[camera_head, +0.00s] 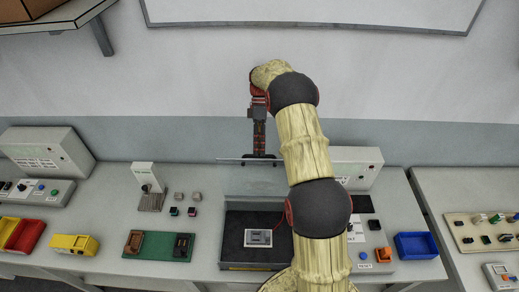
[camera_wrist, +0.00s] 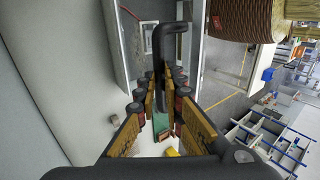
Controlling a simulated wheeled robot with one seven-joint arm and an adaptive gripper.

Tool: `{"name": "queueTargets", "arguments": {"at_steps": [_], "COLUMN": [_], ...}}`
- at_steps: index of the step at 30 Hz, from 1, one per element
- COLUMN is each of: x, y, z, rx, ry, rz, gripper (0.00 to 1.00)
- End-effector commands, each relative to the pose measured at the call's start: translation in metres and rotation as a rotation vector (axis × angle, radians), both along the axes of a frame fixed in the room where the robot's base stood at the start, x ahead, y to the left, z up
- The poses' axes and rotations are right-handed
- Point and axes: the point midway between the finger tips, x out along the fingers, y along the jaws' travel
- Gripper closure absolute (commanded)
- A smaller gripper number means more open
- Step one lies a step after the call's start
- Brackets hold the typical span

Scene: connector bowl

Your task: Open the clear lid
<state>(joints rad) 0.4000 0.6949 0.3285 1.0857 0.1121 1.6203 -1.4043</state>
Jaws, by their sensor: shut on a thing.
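The clear lid (camera_head: 235,178) stands raised at the back of a dark open box (camera_head: 232,226). A thin light line marks its top edge. My gripper (camera_head: 259,153) points down at the middle of that edge, where a small black handle shows. In the wrist view, my gripper (camera_wrist: 166,75) has its fingers on both sides of the black handle (camera_wrist: 160,45) and is shut on it. A small grey device (camera_head: 258,238) lies inside the box. My arm covers the box's right side and part of the space behind it.
Left of the box are a green board (camera_head: 158,246), a white stand (camera_head: 145,178) and yellow (camera_head: 74,244) and red (camera_head: 26,236) bins. A blue bin (camera_head: 416,245) and a grey console (camera_head: 354,165) are on the right. The wall is close behind the table.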

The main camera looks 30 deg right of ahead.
Motion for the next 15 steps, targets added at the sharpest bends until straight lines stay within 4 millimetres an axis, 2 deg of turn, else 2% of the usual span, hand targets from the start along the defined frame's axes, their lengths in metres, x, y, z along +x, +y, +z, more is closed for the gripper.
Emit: {"name": "queueTargets", "arguments": {"at_steps": [1,5,6,15], "x": [-0.0094,-0.0094,-0.0094,-0.0069], "y": [0.0033,0.0033,0.0033,0.0027], "z": [-0.0256,-0.0256,-0.0256,-0.0194], "rx": [0.01,0.01,0.01,0.008], "ry": [0.029,0.029,0.029,0.022], "rz": [0.001,0.002,0.002,0.0], "gripper": [1.0,1.0,0.9,0.73]}}
